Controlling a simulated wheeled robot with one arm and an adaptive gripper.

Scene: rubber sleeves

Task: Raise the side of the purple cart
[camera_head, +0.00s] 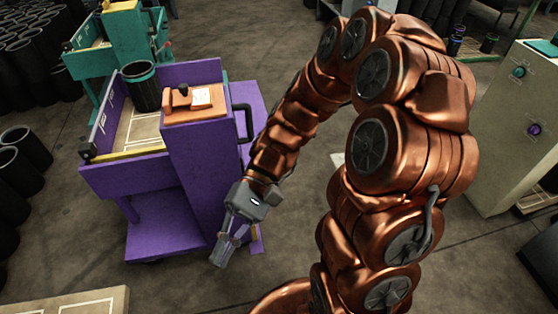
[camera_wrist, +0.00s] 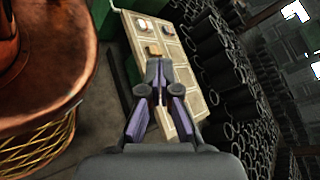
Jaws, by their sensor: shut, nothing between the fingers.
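The purple cart (camera_head: 200,155) stands on the floor left of centre in the head view. A black bin (camera_head: 141,90) stands in its tray, and an orange panel (camera_head: 195,104) tops its tall right part. A yellow strip (camera_head: 130,156) runs along the tray's near edge. A black handle (camera_head: 244,122) is on the cart's right. I cannot tell which panel is the movable side. My gripper (camera_head: 220,258) points down in front of the cart's near right corner, apparently apart from it. In the wrist view its fingers (camera_wrist: 160,68) are together and empty.
A green cart (camera_head: 130,40) stands behind the purple one. Black tubes (camera_head: 25,150) crowd the left. A pale cabinet (camera_head: 505,125) stands at right, and a pale platform (camera_head: 75,302) lies at bottom left. In the wrist view a pale board (camera_wrist: 205,105) lies beside stacked tubes (camera_wrist: 230,90).

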